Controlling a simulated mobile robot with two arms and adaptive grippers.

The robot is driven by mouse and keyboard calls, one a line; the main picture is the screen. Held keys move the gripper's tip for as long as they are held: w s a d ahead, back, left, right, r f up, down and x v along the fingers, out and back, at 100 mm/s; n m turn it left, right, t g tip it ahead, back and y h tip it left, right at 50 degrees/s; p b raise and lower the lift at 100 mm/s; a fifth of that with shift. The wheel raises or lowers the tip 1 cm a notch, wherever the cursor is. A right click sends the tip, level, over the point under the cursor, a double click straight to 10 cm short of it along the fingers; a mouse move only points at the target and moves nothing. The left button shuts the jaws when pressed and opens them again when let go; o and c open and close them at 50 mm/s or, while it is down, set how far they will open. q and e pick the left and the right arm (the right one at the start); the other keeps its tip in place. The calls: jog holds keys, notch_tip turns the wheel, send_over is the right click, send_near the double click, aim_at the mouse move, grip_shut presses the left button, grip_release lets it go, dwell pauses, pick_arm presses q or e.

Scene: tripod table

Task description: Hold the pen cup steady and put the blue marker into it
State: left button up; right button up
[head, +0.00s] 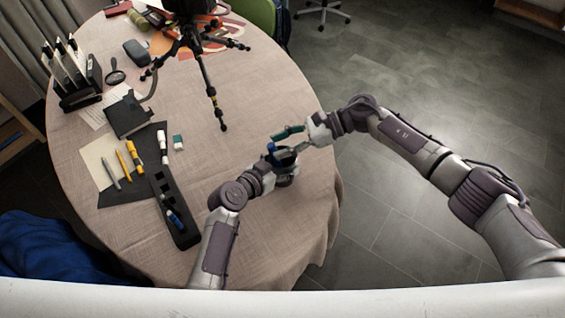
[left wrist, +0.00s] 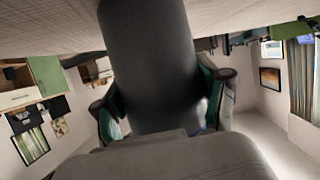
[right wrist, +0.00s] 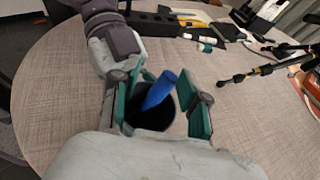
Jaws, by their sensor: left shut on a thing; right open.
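The pen cup (head: 287,178) is a dark, round cup near the table's right edge. My left gripper (head: 272,166) is shut on its side. In the left wrist view the cup's dark wall (left wrist: 150,60) fills the space between the fingers. The blue marker (right wrist: 160,90) leans inside the cup's opening (right wrist: 152,116) in the right wrist view, its blue end sticking out above the rim. Its lower end is hidden in the cup. My right gripper (head: 290,139) is open above the cup, with one teal finger pad on either side of the marker, apart from it.
A long black tray (head: 170,205) with a blue-and-white item (head: 174,220) lies left of my left arm. Several pens and markers lie on a dark mat (head: 120,187) further left. A black tripod (head: 205,65) stands behind. The cloth between tripod and cup is clear.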

pick_arm(q)
jog(key=shift+f, duration=0.1)
pick_arm(e)
jog(key=v, duration=1.2)
pick_arm(q)
jog(key=o, duration=1.3)
pick_arm(e)
jog(key=shift+f, duration=0.1)
pick_arm(q)
jog(key=v, duration=1.2)
jog(key=shift+s, duration=0.1)
